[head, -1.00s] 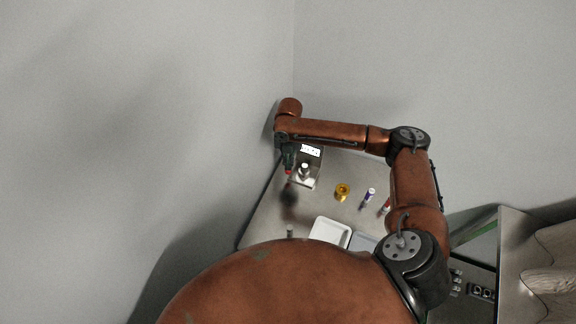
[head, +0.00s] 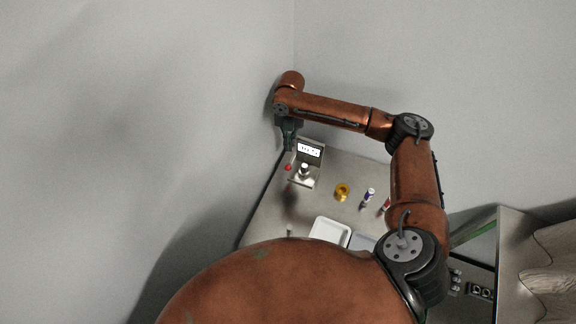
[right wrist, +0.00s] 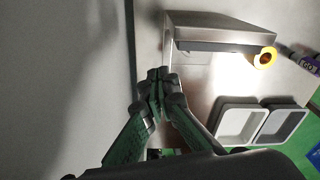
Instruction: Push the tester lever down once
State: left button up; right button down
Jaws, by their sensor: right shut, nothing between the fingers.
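The tester (head: 310,151) is a metal box with a white display, at the far left end of the table; its metal top and side also show in the right wrist view (right wrist: 222,30). Its lever shows as a thin arm with a red knob (head: 288,167) at the tester's left side. My right gripper (head: 290,149) points down above the red knob, with a small gap between them. It is shut and empty, as its fingertips in the right wrist view (right wrist: 160,80) show. The lever knob cannot be made out there. My left gripper is out of view.
A yellow ring (head: 342,191), a purple-and-white tube (head: 367,198) and a red-and-white tube (head: 385,205) stand right of the tester. A white tray (head: 330,232) and a grey tray (head: 363,242) lie nearer. A wall rises close beside the table's left edge.

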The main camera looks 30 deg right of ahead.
jog(key=r, duration=0.5)
jog(key=shift+w+d, duration=0.15)
jog(key=shift+w, duration=0.05)
jog(key=shift+s, duration=0.1)
